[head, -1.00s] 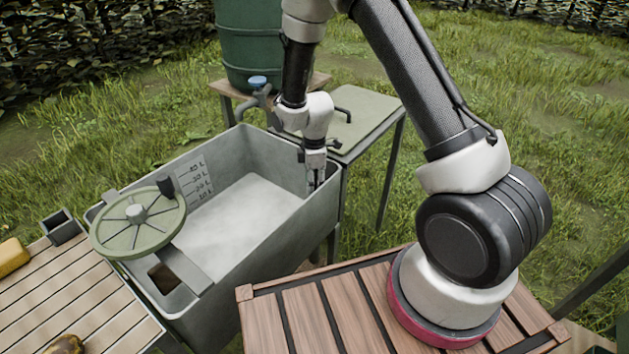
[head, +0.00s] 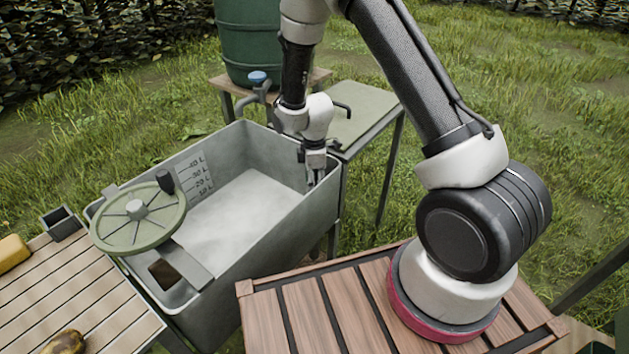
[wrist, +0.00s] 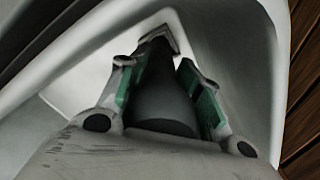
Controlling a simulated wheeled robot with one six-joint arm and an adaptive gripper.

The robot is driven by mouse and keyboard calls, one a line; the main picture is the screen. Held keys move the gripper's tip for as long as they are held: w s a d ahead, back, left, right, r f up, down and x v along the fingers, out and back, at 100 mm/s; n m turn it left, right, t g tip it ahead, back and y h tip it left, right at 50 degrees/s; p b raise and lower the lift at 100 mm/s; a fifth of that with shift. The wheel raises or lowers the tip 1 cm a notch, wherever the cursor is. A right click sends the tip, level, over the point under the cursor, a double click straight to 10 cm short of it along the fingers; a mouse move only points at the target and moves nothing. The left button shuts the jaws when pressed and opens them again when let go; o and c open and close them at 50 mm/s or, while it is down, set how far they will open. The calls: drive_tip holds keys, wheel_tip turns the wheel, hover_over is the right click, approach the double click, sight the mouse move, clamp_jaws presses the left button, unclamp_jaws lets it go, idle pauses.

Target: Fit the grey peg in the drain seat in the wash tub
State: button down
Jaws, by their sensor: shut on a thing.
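The grey wash tub (head: 268,246) stands in the middle of the head view, with a pale floor and litre marks on its inner wall. My gripper (head: 313,180) points down inside the tub's right end, near the right wall. In the wrist view my gripper (wrist: 160,75) is shut on the dark grey peg (wrist: 164,100), which lies between its green-padded fingers. The peg's far end is near the pale tub surface, and I cannot tell whether it touches. The peg is too small to make out in the head view. The drain seat is not visible.
A round green spoked wheel (head: 137,218) sits over the tub's left end. A green barrel (head: 248,45) with a blue-topped tap stands behind. A small side table (head: 365,115) adjoins the tub's far right. Wooden slatted tops (head: 65,295) lie at left and front.

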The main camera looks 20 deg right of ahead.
drive_tip(key=shift+f, duration=0.3)
drive_tip(key=shift+c, duration=2.1)
unclamp_jaws()
drive_tip(key=shift+r, duration=3)
